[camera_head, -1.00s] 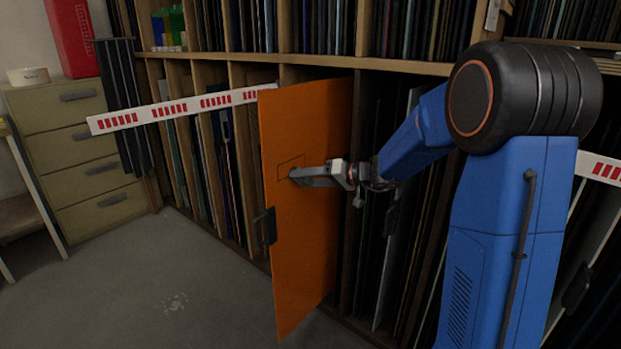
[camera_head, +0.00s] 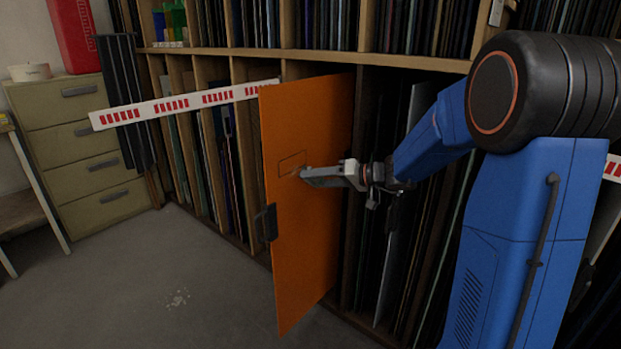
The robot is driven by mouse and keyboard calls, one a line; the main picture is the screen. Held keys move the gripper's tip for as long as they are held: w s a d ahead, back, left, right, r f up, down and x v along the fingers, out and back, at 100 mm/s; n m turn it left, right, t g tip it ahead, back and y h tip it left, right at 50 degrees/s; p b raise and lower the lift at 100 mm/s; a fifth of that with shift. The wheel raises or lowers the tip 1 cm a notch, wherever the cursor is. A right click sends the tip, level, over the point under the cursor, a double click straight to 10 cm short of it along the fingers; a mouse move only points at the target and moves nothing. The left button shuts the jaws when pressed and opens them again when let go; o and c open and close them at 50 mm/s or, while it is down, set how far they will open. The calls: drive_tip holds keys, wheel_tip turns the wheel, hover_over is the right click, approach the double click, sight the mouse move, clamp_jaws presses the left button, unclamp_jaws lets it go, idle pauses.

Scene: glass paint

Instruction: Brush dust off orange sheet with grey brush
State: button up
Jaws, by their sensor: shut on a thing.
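The orange sheet (camera_head: 305,240) stands upright, sticking out of a slot of the wooden rack. A dark outlined rectangle marks its upper part, and a black handle-like piece sits on its left edge. My gripper (camera_head: 310,176) is in front of the sheet beside the lower right of the outlined rectangle. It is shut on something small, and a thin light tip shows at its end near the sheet. This is likely the grey brush, but it is mostly hidden by the fingers. I cannot tell whether the tip touches the sheet. Dust on the sheet is too small to make out.
A red-and-white striped bar (camera_head: 180,105) runs across the rack left of the sheet. Drawers (camera_head: 85,150) stand at the far left. Dark sheets fill the rack slots beside the orange one. The grey floor (camera_head: 150,290) is open, with a small pale patch.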

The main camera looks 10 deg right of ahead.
drive_tip(key=shift+s+d, duration=0.55)
drive_tip(key=shift+s, duration=0.2)
drive_tip(key=shift+s+d, duration=0.45)
drive_tip(key=shift+s, duration=0.2)
drive_tip(key=shift+s+d, duration=0.45)
drive_tip(key=shift+s, duration=0.15)
